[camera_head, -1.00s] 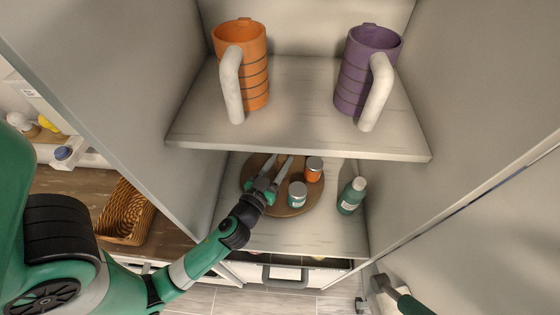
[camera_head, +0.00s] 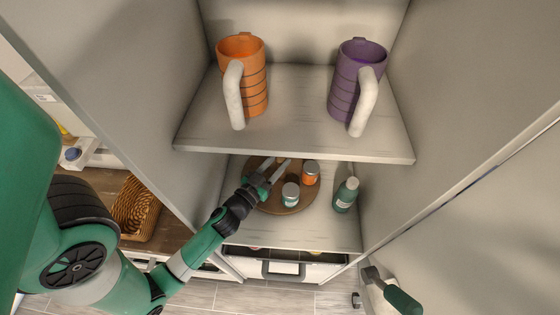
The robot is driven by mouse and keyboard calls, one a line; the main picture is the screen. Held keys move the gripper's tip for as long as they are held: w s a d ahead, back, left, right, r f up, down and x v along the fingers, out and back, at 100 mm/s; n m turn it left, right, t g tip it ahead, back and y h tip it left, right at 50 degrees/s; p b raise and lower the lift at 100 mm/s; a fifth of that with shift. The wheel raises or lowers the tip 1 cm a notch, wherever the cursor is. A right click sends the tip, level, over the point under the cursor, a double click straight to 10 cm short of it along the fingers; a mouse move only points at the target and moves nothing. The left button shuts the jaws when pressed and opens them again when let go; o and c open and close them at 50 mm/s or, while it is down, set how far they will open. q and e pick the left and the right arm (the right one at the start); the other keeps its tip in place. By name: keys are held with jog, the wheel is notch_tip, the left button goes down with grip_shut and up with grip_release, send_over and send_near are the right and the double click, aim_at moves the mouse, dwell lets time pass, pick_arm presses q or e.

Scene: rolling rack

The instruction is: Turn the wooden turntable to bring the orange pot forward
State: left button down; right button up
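The round wooden turntable (camera_head: 303,199) lies on the lower shelf. The orange pot (camera_head: 310,174), with a grey lid, stands on its right side. A teal pot (camera_head: 290,195) with a grey lid stands nearer the front. My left gripper (camera_head: 277,163) reaches in from the left over the turntable, its two pale fingers apart and pointing to the back, left of the orange pot. An orange-brown bit shows by the fingertips. I cannot tell whether the fingers touch anything.
A green bottle (camera_head: 345,195) stands right of the turntable. The upper shelf (camera_head: 290,140) overhangs, holding an orange mug (camera_head: 254,85) and a purple mug (camera_head: 345,85). Side walls bound the rack. A drawer (camera_head: 285,267) is below; a wicker basket (camera_head: 135,209) is at left.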

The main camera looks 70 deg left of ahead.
pick_arm(q)
jog(key=shift+c, duration=2.4)
grip_release()
jog(key=shift+s+d+f+b, duration=0.15)
jog(key=shift+s+d+b, duration=0.15)
jog(key=shift+s+d, duration=0.1)
jog(key=b+v, duration=0.3)
jog(key=v, duration=0.2)
jog(key=b+v, duration=0.4)
jog(key=shift+s+d+f, duration=0.2)
jog(key=shift+s+d, duration=0.05)
jog(key=shift+s, duration=0.1)
jog(key=shift+s+d+r+b, duration=0.15)
jog(key=shift+s+b, duration=0.05)
jog(key=shift+b, duration=0.15)
jog(key=shift+s+r, duration=0.15)
jog(key=shift+r, duration=0.05)
